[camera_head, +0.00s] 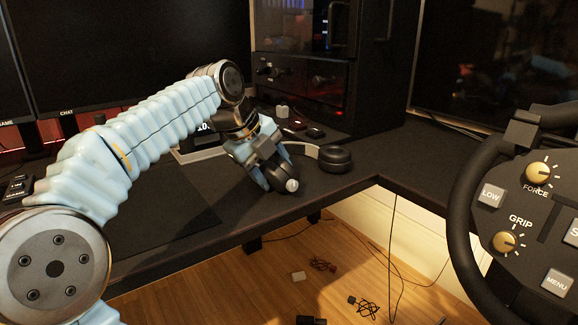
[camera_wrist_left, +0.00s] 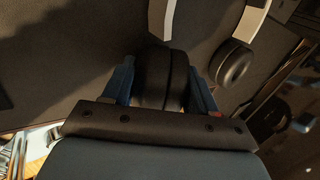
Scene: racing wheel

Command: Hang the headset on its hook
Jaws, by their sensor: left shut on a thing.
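The headset, with a pale band (camera_head: 303,149) and black ear cups, lies on the dark desk near its front edge. Its far ear cup (camera_head: 335,158) rests on the desk in the head view. My left gripper (camera_head: 272,180) is shut on the near ear cup. In the left wrist view this ear cup (camera_wrist_left: 160,78) sits between the two blue fingers, with the other ear cup (camera_wrist_left: 232,64) to its right. The gripper partly hides the held cup in the head view. I cannot make out a hook. My right gripper is not in view.
A racing wheel (camera_head: 462,215) with knobs and buttons stands at the right. Monitors (camera_head: 130,60) and a dark computer case (camera_head: 330,70) stand behind. Small items (camera_head: 300,128) lie at the case's foot. The desk (camera_head: 385,155) is bare right of the headset.

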